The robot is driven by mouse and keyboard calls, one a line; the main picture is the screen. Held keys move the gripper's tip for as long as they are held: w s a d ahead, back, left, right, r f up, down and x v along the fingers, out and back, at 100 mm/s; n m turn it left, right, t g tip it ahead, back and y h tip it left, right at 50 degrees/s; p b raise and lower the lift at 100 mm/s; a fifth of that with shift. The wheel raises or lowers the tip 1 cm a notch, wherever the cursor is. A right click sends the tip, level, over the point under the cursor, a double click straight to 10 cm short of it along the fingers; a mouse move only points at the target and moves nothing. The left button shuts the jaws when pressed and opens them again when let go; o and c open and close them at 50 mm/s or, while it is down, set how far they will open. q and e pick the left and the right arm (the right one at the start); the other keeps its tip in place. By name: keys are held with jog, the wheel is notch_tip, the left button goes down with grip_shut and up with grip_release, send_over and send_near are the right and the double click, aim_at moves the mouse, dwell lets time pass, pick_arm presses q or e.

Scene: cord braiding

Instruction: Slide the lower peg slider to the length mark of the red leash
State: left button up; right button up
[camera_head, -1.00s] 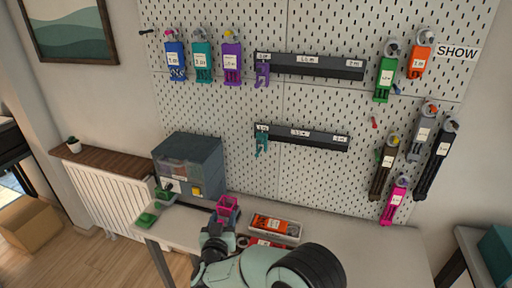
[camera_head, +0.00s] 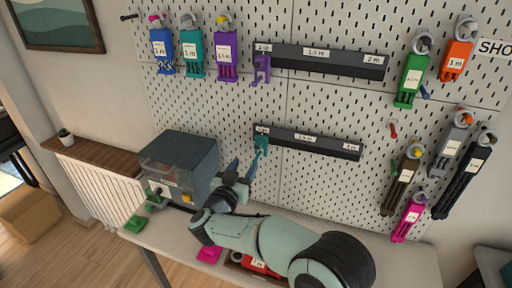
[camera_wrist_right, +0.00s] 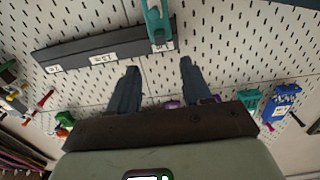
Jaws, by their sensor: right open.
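The lower rail (camera_head: 320,146) is a black bar on the pegboard with white length labels at its left end, middle and right end. The lower peg slider (camera_head: 262,143) is teal and sits at the rail's left end; in the right wrist view the slider (camera_wrist_right: 157,25) shows at the top. My right gripper (camera_head: 243,167) is open, just below and left of the slider; in its wrist view the fingers (camera_wrist_right: 159,68) are apart and empty, short of the slider. A red item (camera_head: 260,267) lies in a tray, partly hidden by my arm. My left gripper is out of view.
An upper rail (camera_head: 320,62) carries a purple slider (camera_head: 261,69). Coloured leashes hang at both sides, including an orange one (camera_head: 457,62). A grey box (camera_head: 178,162) and a magenta object (camera_head: 210,253) are on the table. The board around the lower rail is clear.

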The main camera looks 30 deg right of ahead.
aim_at(257, 147)
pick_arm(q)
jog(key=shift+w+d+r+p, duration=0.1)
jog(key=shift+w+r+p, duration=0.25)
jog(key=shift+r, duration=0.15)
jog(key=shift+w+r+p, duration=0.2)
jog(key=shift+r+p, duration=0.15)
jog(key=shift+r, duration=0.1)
pick_arm(e)
jog(key=x, duration=1)
jog(key=shift+w, duration=0.2)
grip_shut()
